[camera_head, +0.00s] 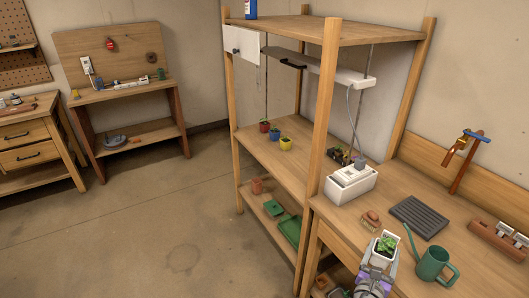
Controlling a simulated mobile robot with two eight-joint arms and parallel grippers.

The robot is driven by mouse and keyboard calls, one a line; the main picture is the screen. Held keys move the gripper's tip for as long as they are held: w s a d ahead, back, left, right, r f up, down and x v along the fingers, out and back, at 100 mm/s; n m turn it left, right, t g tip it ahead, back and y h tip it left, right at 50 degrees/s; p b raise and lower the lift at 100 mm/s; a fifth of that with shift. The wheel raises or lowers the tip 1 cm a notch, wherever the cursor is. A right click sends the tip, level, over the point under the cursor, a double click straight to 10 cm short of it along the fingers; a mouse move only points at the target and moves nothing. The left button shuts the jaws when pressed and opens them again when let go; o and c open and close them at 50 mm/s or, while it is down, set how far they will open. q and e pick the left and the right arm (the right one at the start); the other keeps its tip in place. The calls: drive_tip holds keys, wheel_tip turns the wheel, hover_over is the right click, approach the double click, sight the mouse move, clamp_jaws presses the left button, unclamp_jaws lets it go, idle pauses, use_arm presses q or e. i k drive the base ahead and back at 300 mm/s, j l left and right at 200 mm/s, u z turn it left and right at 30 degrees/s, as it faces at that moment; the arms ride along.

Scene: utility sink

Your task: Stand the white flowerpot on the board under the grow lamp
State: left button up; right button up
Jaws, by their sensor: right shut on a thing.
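The white flowerpot (379,259) with a green plant shows at the lower right, above the front edge of the wooden bench. My right gripper (376,271) comes up from the bottom edge and is shut on the white flowerpot, which looks roughly upright. The gripper's fingers are partly hidden by the pot and the wrist. The grow lamp (330,70) is a long white bar hanging under the top of the wooden rack. My left gripper is not in view.
A green watering can (433,264) stands right of the flowerpot. A dark ridged tray (418,217), a white box (350,186) and small brown items lie on the bench. A rack post (321,120) rises between bench and board. The board's front left part is bare.

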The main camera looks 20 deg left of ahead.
sight(296, 156)
drive_tip(key=i+j+u, duration=0.5)
drive_tip(key=u, duration=0.35)
drive_tip(key=i+j+u, duration=0.1)
drive_tip(key=i, duration=0.5)
drive_tip(key=i+j, duration=0.1)
drive_tip(key=i, duration=0.45)
drive_tip(key=i+l, duration=0.4)
drive_tip(key=l+u, duration=0.05)
drive_tip(key=l, duration=0.05)
